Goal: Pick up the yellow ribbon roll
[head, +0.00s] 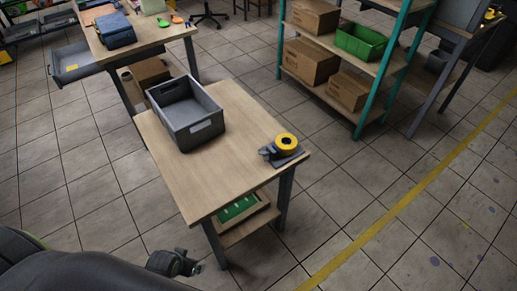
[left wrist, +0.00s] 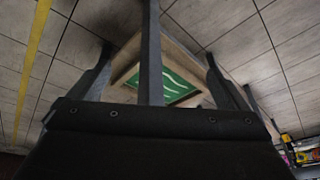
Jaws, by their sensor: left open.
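The yellow ribbon roll (head: 286,142) sits on a small dark grey holder (head: 287,156) at the right corner of the wooden table (head: 240,112). My left gripper (head: 188,264) is low in front of the table, below the tabletop and well apart from the roll. Its two dark fingers (left wrist: 158,55) stand wide apart and empty in the left wrist view. Between and beyond them show a table leg (left wrist: 151,55) and the lower shelf with a green panel (left wrist: 172,88). The roll cannot be made out in the left wrist view. My right gripper is not in view.
A grey bin (head: 186,118) stands on the table's far left part; the tabletop between it and the roll is clear. A teal-framed shelf (head: 371,95) with cardboard boxes and a green crate stands behind right. Another table (head: 150,38) is at the back left. Open floor lies right.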

